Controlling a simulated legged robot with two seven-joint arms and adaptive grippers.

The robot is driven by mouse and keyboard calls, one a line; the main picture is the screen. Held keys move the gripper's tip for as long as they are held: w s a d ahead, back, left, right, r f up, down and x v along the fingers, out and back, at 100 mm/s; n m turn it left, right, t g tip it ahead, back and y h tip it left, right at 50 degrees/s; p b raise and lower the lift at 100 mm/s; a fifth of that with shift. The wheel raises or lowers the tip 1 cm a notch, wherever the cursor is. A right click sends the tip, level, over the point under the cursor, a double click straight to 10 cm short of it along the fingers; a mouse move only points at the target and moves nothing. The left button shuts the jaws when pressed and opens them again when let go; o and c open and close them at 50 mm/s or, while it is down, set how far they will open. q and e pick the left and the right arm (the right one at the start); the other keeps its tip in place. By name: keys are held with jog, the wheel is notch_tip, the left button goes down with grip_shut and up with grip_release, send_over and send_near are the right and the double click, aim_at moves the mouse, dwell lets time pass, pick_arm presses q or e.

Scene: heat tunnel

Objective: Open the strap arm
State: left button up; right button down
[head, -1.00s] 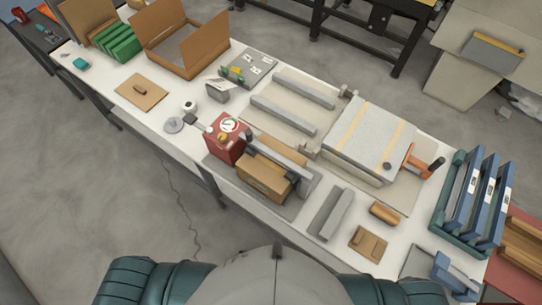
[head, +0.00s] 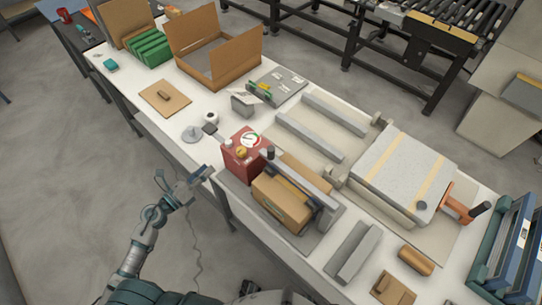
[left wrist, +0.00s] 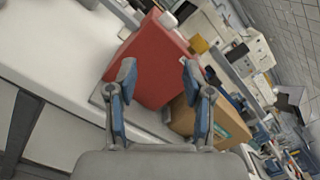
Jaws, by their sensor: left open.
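A red box with a round dial (head: 245,152) stands at the near edge of the white table. A grey bar (head: 308,190) with a black knob (head: 269,154) at its left end runs beside it, over a brown carton (head: 282,205). I cannot tell for certain that this bar is the strap arm. My left gripper (head: 202,178) is open and empty, left of the red box and off the table's near edge. In the left wrist view the red box (left wrist: 155,62) shows beyond and between the open fingers (left wrist: 159,72), with the carton (left wrist: 222,125) right of it. My right gripper is not seen.
A grey slab with yellow stripes (head: 405,172) and an orange lever with a black grip (head: 462,207) stand to the right. Grey rails (head: 320,115) lie behind the red box. An open cardboard box (head: 215,55) stands farther back. A round grey disc (head: 191,134) lies left of the red box.

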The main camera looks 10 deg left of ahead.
pick_arm(q)
jog(key=s+d+r+m+g+h+b, duration=0.2)
jog(key=s+d+r+m+g+h, duration=0.3)
jog(key=d+r+m, duration=0.55)
jog(key=m+t+y+p, duration=0.1)
jog(key=t+p, duration=0.1)
jog(key=p, duration=0.2)
send_near(271, 151)
jog(key=w, duration=0.2)
jog(key=x, duration=0.3)
jog(key=f+x, duration=0.1)
jog(key=x, duration=0.2)
jog(key=f+p+x, duration=0.1)
jog(key=x, duration=0.2)
jog(key=shift+d, duration=0.35)
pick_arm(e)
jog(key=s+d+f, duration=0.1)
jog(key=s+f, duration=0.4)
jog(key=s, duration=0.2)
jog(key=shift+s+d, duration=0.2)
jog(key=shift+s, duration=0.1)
pick_arm(q)
jog(key=shift+s+a, duration=0.1)
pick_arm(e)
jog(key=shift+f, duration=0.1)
pick_arm(q)
jog(key=shift+r, duration=0.1)
grip_shut()
